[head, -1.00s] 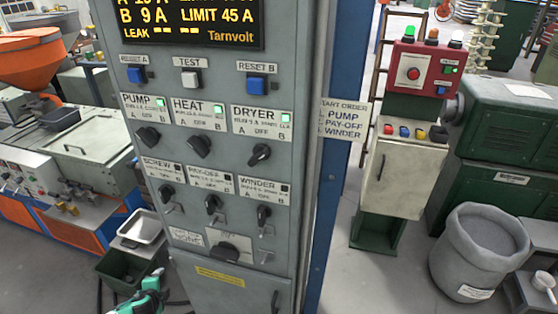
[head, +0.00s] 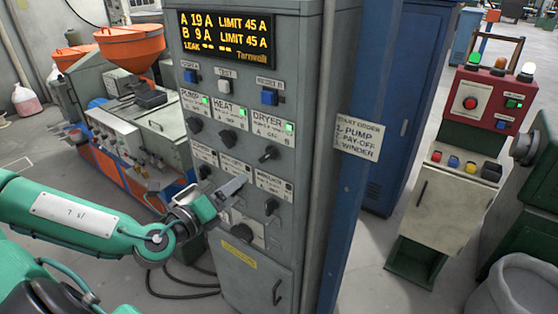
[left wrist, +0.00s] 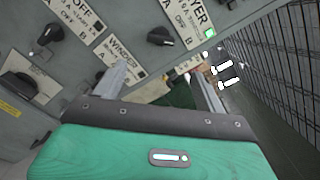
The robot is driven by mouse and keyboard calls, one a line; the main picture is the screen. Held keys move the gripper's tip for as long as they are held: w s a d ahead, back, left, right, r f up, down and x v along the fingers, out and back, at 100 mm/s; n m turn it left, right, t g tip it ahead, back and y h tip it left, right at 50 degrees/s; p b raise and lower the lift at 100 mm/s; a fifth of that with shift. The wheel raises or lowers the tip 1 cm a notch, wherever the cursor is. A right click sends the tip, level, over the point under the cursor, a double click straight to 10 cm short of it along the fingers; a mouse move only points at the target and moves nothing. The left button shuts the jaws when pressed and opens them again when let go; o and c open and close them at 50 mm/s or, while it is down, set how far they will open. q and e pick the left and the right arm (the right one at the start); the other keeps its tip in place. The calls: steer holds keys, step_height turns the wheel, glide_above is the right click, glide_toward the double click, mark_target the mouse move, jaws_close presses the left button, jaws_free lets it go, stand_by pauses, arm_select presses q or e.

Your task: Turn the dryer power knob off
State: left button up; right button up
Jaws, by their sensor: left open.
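The dryer knob (head: 268,154) is a black pointer knob on the grey control cabinet, under the DRYER label (head: 273,130), whose lamp glows green. Its handle is slanted in the head view. The left wrist view shows this knob (left wrist: 162,37) between the DRYER (left wrist: 190,20) and WINDER (left wrist: 120,50) labels, beyond the fingers and clear of them. My left gripper (head: 232,190) is open and empty, in front of the cabinet, below and left of the dryer knob. Its two fingers (left wrist: 160,72) stand apart in the left wrist view. My right gripper is out of view.
Other knobs surround it: heat (head: 228,137), pump (head: 195,125) and winder (head: 271,206). A larger switch (head: 242,232) sits lower. A blue post (head: 345,200) edges the cabinet's right side. A red-topped control stand (head: 480,100) is farther right.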

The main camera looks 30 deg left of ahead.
arm_select(q)
steer(key=b, duration=0.7)
glide_toward(264, 158)
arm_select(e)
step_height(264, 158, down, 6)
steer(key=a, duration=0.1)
arm_select(q)
steer(key=w+p, duration=0.2)
steer(key=w, duration=0.2)
steer(key=shift+w+d+r+p, duration=0.1)
steer(key=shift+p, duration=0.25)
steer(key=shift+w+d+p, duration=0.2)
steer(key=shift+w+p, duration=1.25)
steer(key=shift+w, duration=1.3)
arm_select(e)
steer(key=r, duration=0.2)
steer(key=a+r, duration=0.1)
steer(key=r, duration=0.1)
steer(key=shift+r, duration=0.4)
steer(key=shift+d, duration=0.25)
